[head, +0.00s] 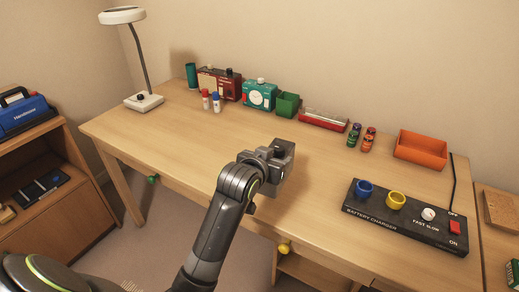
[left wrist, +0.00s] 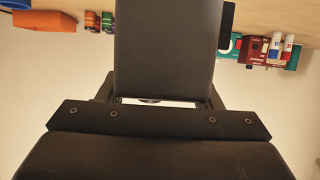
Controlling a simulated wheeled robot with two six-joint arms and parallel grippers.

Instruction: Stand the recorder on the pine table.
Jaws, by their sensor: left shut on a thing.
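The pine table (head: 190,140) runs along the wall in the head view. My left gripper (head: 268,165) is above the middle of the table and shut on a dark grey thing. I take that thing to be the recorder (head: 284,148); little of it shows, and I cannot tell it clearly from the fingers. In the left wrist view a broad dark block (left wrist: 165,45) fills the middle, and I cannot tell whether it is gripper or recorder. I cannot tell whether the held thing touches the table. My right gripper is not in view.
Along the back stand a lamp (head: 149,102), a red device (head: 219,81), a teal clock (head: 258,95), a green box (head: 287,105), a red tray (head: 323,120) and an orange bin (head: 420,150). A battery charger (head: 385,222) lies front right. The table's left-middle is clear.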

